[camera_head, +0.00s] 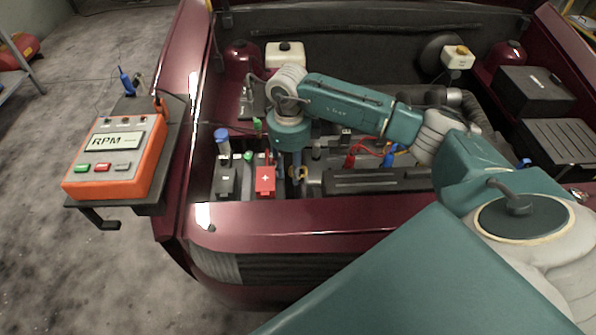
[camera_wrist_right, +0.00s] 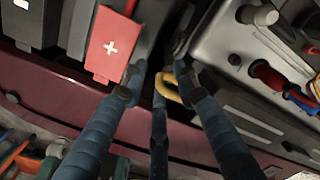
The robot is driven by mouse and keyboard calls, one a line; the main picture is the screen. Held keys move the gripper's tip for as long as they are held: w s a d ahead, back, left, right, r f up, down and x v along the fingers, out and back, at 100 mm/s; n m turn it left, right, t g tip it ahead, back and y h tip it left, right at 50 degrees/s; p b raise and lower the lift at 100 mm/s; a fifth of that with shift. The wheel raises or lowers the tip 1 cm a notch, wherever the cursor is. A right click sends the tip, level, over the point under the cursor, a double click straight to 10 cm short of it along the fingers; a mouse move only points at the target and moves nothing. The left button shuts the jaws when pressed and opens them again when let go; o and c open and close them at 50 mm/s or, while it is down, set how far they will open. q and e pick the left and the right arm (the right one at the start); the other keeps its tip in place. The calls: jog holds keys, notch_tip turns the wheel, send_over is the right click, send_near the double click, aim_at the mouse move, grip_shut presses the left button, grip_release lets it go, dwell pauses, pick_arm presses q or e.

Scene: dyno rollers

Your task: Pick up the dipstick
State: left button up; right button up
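The dipstick's yellow loop handle (camera_wrist_right: 172,88) shows in the right wrist view between my dark fingers, close to the right-hand fingertip. In the head view a bit of the yellow handle (camera_head: 304,172) shows just right of my fingers. My right gripper (camera_wrist_right: 158,75) points down into the engine bay with its fingers spread apart around the handle. I cannot tell whether any finger touches it. In the head view the right gripper (camera_head: 288,172) hangs below the teal wrist, beside the red battery cover. The dipstick's shaft is hidden. My left gripper is not in view.
The red battery cover (camera_head: 265,180) with a white cross is close on the left. The grey engine block (camera_wrist_right: 235,50) is close on the right. The car's maroon front edge (camera_head: 330,222) runs in front. An orange RPM meter (camera_head: 115,155) stands on a shelf at left.

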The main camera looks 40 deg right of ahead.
grip_shut()
jog(key=shift+r, duration=0.15)
